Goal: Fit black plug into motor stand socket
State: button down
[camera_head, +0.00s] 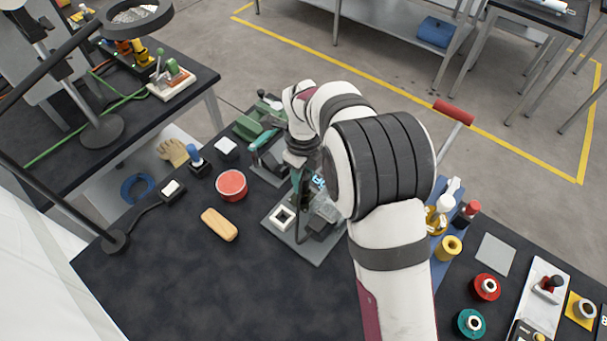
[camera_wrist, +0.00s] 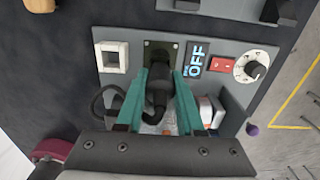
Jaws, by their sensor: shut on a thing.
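The motor stand is a grey panel (camera_wrist: 222,32), also visible under my arm in the head view (camera_head: 302,249). Its dark socket plate (camera_wrist: 161,46) is near the top middle in the wrist view. My gripper (camera_wrist: 159,78) has two teal fingers, shut on the black plug (camera_wrist: 156,88). The plug points at the socket plate and its front end overlaps the plate in the picture. Whether it is inside the socket or just in front, I cannot tell. A black cable curves left from it. In the head view my arm hides the plug and socket.
The panel carries a white square frame (camera_wrist: 111,57), an OFF display (camera_wrist: 196,60), a red switch (camera_wrist: 223,65) and a dial (camera_wrist: 251,68). A red round tin (camera_head: 231,184) and a tan block (camera_head: 219,224) lie left of the stand. The front-left mat is clear.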

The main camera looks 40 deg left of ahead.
jog(key=shift+f, duration=0.6)
jog(key=shift+c, duration=2.3)
grip_release()
notch_tip(320, 180, up, 16)
jog(key=shift+f, duration=0.1)
